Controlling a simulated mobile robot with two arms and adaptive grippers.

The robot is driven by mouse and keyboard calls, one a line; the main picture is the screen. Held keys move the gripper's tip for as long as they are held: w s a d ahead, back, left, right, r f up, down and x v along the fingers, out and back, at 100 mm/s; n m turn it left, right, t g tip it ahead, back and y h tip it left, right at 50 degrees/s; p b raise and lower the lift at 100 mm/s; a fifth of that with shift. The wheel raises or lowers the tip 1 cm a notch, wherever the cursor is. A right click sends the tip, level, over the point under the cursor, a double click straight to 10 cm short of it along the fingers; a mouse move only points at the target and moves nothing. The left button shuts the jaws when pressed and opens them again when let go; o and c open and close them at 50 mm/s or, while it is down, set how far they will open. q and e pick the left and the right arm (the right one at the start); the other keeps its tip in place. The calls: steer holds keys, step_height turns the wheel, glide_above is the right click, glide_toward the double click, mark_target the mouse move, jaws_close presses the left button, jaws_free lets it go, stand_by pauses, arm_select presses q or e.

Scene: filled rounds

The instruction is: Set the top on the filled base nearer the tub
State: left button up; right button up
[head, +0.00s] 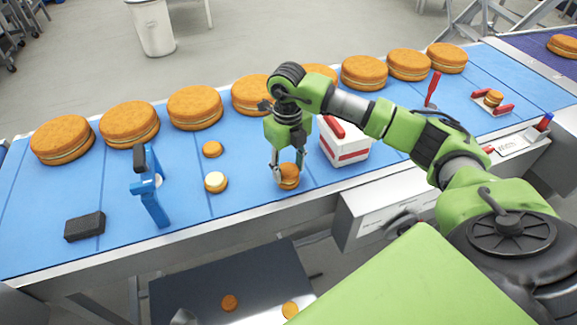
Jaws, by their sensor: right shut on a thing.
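My right gripper (289,174) points down over the belt and is shut on a small orange-brown top (290,169). Just beneath it is a small base (289,184), partly hidden by the fingers; I cannot tell whether top and base touch. This base is just left of the white tub with a red stripe (347,155). Another base with pale filling showing (216,182) lies further left, uncovered. A small plain round (212,149) lies behind it. My left gripper is not in view.
Large filled rounds (195,107) line the far side of the blue belt (100,190). A blue stand (150,190) and a black block (85,226) are at left. A small round (493,97) sits on a red-marked tray at right. Small rounds (229,302) lie below the belt.

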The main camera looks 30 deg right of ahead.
steer(key=shift+f, duration=0.2)
steer(key=o, duration=0.8)
steer(key=shift+o, duration=0.2)
steer(key=o, duration=0.5)
steer(key=shift+r+p, duration=2.1)
steer(key=shift+r, duration=1.45)
